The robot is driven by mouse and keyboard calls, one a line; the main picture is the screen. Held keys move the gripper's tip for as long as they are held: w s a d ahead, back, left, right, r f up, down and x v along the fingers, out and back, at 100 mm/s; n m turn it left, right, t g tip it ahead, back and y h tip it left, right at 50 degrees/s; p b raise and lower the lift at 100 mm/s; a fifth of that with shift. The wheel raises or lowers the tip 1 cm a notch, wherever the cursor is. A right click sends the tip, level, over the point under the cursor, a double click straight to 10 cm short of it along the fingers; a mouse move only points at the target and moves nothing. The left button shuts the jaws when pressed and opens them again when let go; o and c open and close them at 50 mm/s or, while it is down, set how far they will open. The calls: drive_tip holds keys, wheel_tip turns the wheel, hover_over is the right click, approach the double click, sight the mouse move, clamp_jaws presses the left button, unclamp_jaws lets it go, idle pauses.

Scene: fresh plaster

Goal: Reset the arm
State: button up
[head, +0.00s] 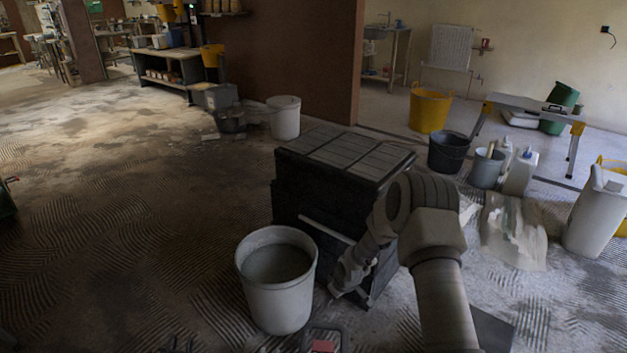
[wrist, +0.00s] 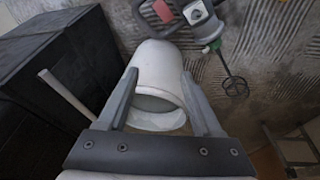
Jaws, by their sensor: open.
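My gripper (wrist: 160,76) is open in the wrist view, its two grey fingers spread with nothing held. A white bucket (wrist: 162,60) shows between and beyond the fingers; I see no grip on it. In the head view my arm rises from the bottom right, bends at the elbow, and reaches down to the left. Its far end is low, between the white bucket (head: 278,303) with grey contents and the black box (head: 290,190). The fingers are hard to make out there.
The black box, with a pale handle bar (wrist: 66,96), stands close beside my arm. A mixer with a whisk (wrist: 235,86) lies beyond the bucket. Dark and grey buckets (head: 453,152) and white containers (head: 597,210) stand to the right. The ridged floor at left is open.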

drive_tip(key=s+d+r+m+h, duration=0.1)
drive_tip(key=s+d+r, duration=0.1)
drive_tip(key=r, duration=0.9)
drive_tip(key=s+d+r+m+t, duration=0.1)
drive_tip(key=s+d+r, duration=0.15)
drive_tip(key=r, duration=0.75)
drive_tip(key=s+d+r+m+h, duration=0.1)
drive_tip(key=s+d+r, duration=0.15)
drive_tip(key=r, duration=0.85)
drive_tip(key=s+r+m, duration=0.2)
drive_tip(key=s+r, duration=0.2)
drive_tip(key=s, duration=0.5)
drive_tip(key=s+r+m+t, duration=0.1)
drive_tip(key=s+r, duration=0.3)
drive_tip(key=s, duration=0.5)
drive_tip(key=s+r+m, duration=0.2)
drive_tip(key=s+r, duration=0.3)
drive_tip(key=s, duration=0.4)
wheel_tip(320, 180, up, 19)
drive_tip(key=p, duration=1.9)
drive_tip(key=shift+s+d+r+p, duration=0.2)
drive_tip(key=shift+d+p, duration=0.1)
drive_tip(key=shift+p, duration=0.1)
